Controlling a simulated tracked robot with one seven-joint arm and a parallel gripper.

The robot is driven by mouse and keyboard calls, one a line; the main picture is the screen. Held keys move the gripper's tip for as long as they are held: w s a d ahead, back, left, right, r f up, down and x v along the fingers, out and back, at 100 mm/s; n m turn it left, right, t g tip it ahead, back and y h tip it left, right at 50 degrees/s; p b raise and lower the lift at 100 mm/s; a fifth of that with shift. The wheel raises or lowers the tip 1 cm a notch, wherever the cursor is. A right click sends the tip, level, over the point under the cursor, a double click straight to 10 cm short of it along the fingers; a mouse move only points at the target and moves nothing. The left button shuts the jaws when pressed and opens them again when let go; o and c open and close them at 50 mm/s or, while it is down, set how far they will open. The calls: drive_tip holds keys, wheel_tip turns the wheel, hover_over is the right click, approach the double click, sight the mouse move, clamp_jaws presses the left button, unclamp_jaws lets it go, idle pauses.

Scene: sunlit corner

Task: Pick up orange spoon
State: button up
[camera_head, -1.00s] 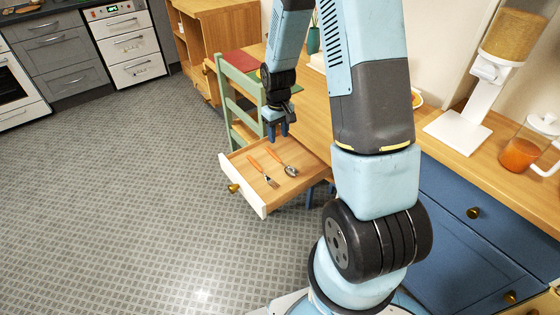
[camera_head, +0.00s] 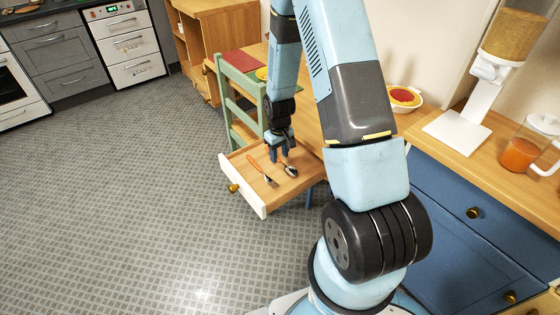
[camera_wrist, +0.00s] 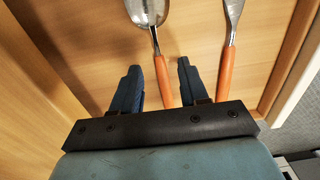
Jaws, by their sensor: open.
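The orange spoon (camera_head: 291,170) lies in the open drawer (camera_head: 249,193), with a metal bowl and an orange handle. In the wrist view its orange handle (camera_wrist: 162,82) runs between the two fingers, and its bowl (camera_wrist: 147,10) is at the top edge. My gripper (camera_head: 280,157) is open just above the spoon, with its fingertips (camera_wrist: 158,68) on either side of the handle. I cannot tell whether they touch it. In the head view my gripper hides most of the handle.
A fork (camera_head: 263,172) with an orange handle lies left of the spoon; its handle (camera_wrist: 225,75) is right of my fingers in the wrist view. The drawer's white front (camera_head: 243,190) stands at its left. A green chair (camera_head: 238,95) is close behind the drawer.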

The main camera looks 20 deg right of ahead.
drive_tip(key=shift+f, duration=0.65)
clamp_jaws()
